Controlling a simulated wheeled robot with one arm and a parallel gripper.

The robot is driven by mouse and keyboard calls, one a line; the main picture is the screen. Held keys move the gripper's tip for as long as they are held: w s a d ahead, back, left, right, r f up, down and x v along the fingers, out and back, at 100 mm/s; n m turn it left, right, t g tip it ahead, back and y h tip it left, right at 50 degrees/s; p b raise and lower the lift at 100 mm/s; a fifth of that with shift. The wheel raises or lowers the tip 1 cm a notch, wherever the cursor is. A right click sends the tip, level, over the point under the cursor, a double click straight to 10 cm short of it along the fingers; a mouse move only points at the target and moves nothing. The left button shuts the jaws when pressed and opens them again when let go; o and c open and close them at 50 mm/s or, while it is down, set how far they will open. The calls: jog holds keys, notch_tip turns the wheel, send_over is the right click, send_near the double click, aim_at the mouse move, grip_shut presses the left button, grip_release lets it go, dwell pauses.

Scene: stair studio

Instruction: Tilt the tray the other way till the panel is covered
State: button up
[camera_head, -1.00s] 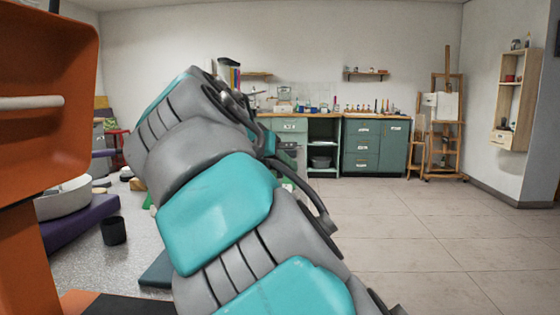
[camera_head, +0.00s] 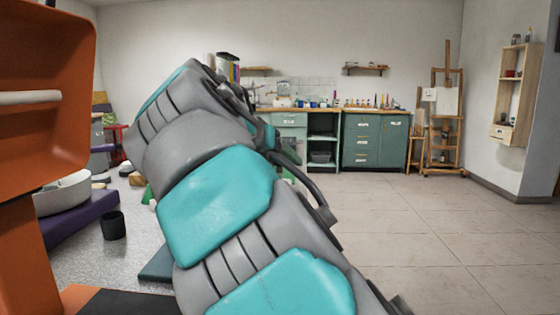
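My gripper is not in view; my grey and teal arm rises through the middle of the picture, and its far end is hidden behind its own links. I cannot make out a tray or a panel for certain. A white round, shallow vessel (camera_head: 66,193) sits on a low purple block (camera_head: 84,222) at the left, partly cut off by an orange part in front. Whether it is the tray, I cannot tell.
A black cup (camera_head: 113,226) stands on the speckled floor by the purple block. Green cabinets (camera_head: 375,142) line the back wall, with a wooden easel (camera_head: 446,112) to their right and a wall shelf (camera_head: 514,95). The tiled floor (camera_head: 430,225) at the right is clear.

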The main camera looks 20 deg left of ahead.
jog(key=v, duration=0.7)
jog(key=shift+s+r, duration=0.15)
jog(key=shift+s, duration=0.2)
